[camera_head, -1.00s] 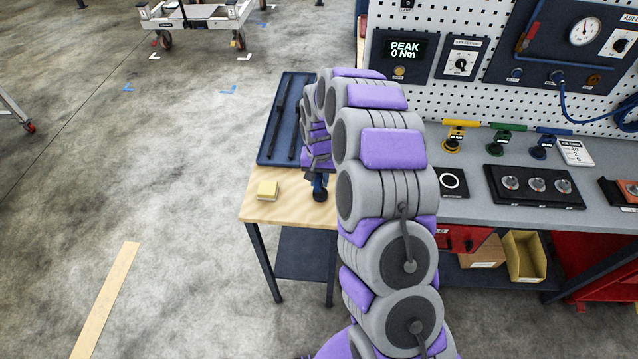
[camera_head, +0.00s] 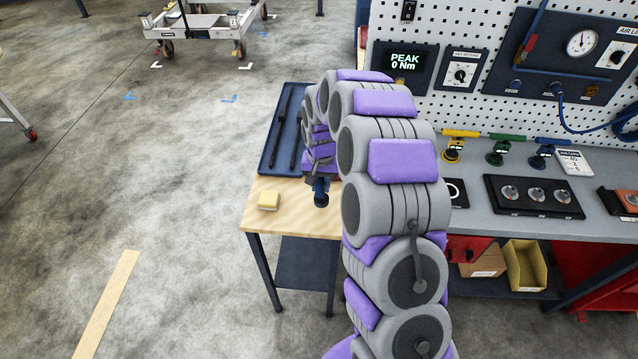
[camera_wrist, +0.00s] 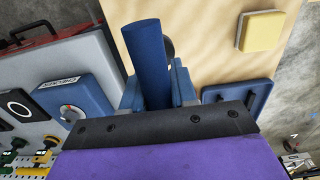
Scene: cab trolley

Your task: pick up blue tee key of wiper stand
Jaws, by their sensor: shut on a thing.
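The blue tee key (camera_head: 320,186) stands near the front edge of the small wooden table (camera_head: 290,212), with a dark round foot at its lower end. In the wrist view its thick blue bar (camera_wrist: 147,58) reaches up between the fingers, with part of the dark round foot behind it. My gripper (camera_head: 318,174) is shut on the key; in the wrist view the jaws (camera_wrist: 157,92) sit close on both sides of it. The lower part of the grip is hidden by the dark gripper plate. I cannot tell whether the foot touches the table.
A yellow block (camera_head: 269,201) lies left of the key. A blue tray (camera_head: 268,160) with dark bars lies behind it. On the grey workbench (camera_head: 465,206) to the right stand yellow (camera_head: 453,150), green (camera_head: 498,152) and blue (camera_head: 543,155) tee-handled tools. Floor to the left is open.

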